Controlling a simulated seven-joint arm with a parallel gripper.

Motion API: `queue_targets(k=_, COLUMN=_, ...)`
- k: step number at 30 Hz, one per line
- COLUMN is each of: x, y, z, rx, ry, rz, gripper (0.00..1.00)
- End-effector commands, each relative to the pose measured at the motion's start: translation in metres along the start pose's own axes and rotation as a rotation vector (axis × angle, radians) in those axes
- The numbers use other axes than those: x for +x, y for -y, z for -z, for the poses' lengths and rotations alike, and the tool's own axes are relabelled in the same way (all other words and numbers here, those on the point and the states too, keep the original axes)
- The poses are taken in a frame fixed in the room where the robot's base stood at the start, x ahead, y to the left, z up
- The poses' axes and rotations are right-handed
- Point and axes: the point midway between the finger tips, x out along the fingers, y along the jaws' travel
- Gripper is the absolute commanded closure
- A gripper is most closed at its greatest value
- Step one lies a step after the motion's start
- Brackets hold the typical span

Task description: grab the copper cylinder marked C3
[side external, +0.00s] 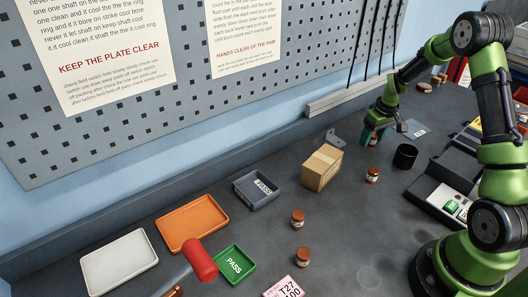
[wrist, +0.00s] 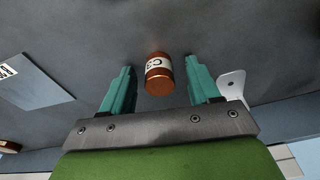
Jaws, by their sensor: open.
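The copper cylinder marked C3 (wrist: 158,80) shows in the wrist view, with a white label around its middle. It lies in the picture between the two teal fingers of my gripper (wrist: 163,72), with a visible gap on each side. The fingers are apart and hold nothing. In the side view my gripper (side external: 376,133) points down near the back of the bench. A copper cylinder (side external: 373,141) shows there at the fingertips, partly hidden by them. Whether its top is level with the fingertips I cannot tell.
Another copper cylinder (side external: 372,175) stands nearer the camera, with a black cylinder (side external: 405,157) to its right. A grey metal bracket (side external: 336,138) and a cardboard box (side external: 322,168) are to the left. More copper cylinders (side external: 298,219) and trays (side external: 190,222) lie farther left.

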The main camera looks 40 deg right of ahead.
Motion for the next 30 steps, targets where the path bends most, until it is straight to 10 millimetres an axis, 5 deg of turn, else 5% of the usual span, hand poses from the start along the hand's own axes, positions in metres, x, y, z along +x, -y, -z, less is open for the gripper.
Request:
queue_targets(k=5, x=-0.0003, y=-0.0001, z=0.0001, rx=0.0, ry=0.0, rz=0.0, gripper=0.4)
queue_targets(k=17, x=-0.0005, y=0.0, z=0.0, rx=0.0, ry=0.0, rz=0.0, gripper=1.0)
queue_targets(k=30, x=-0.0082, y=-0.0003, z=0.0019, rx=0.0, ry=-0.002, rz=-0.001, gripper=1.0)
